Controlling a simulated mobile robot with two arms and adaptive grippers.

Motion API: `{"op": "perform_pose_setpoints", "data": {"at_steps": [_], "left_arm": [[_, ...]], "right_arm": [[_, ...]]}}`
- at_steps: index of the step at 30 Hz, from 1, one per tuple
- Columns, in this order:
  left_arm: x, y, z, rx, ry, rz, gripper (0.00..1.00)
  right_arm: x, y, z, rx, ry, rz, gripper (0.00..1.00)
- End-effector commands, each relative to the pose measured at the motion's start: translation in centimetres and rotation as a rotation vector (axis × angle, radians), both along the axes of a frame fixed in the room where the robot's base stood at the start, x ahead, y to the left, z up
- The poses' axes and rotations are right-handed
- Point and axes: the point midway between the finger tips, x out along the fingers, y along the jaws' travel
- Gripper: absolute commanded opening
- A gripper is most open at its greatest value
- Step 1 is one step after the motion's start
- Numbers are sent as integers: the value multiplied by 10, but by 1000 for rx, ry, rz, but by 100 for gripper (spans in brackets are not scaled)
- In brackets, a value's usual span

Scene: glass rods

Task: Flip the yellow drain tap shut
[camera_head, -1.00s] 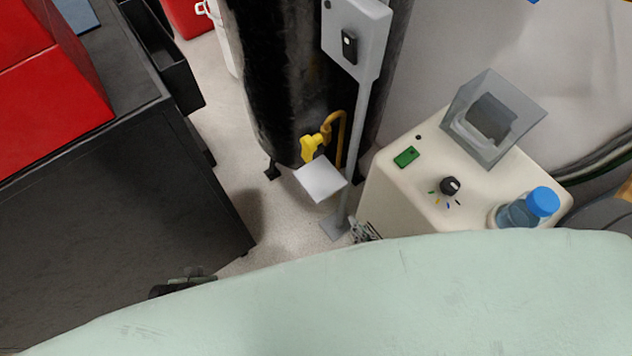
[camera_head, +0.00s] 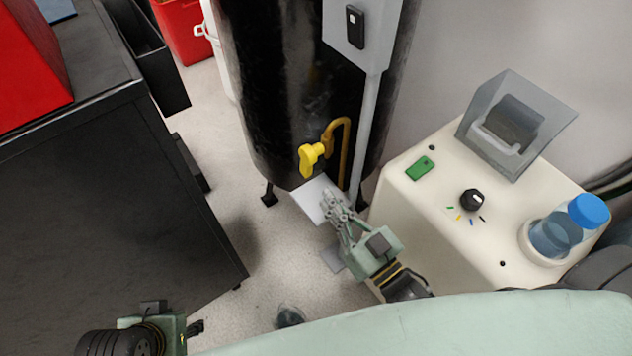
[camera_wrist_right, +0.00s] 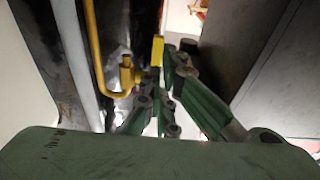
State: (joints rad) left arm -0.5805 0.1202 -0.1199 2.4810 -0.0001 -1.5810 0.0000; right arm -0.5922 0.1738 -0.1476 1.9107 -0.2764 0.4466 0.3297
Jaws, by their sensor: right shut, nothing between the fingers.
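The yellow drain tap (camera_head: 311,158) sits low on the front of the black tank (camera_head: 290,90), with its lever hanging down and a yellow pipe curving up at its right. The lever also shows in the right wrist view (camera_wrist_right: 157,50), upright just beyond the fingers. My right gripper (camera_head: 329,199) is shut and empty, slightly below and right of the lever, over a white plate (camera_head: 310,197). In the right wrist view its fingers (camera_wrist_right: 165,82) partly cover the tap; contact cannot be judged. My left arm's end (camera_head: 160,328) shows at the lower left, its fingers mostly hidden.
A grey post (camera_head: 364,130) with a switch box (camera_head: 355,38) stands right of the tap. A cream machine (camera_head: 440,215) with a blue-capped bottle (camera_head: 570,225) is at the right. A dark cabinet (camera_head: 110,210) stands left.

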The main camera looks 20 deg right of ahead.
Motion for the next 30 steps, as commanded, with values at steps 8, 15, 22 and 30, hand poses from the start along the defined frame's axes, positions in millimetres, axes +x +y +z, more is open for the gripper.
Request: {"op": "perform_pose_setpoints", "data": {"at_steps": [8, 15, 22, 30], "left_arm": [[0, 0, -7, 0, 0, 0, 40], [0, 0, -8, 0, -1, 0, 40], [0, 0, -8, 0, -1, 0, 40], [0, 0, -7, 0, -1, 0, 40]], "right_arm": [[43, 16, 6, -1, 0, 0, 0], [54, 20, 8, 0, 2, 0, 0], [54, 20, 8, 0, 3, 0, 0], [55, 20, 7, -1, 2, 0, 0]]}}
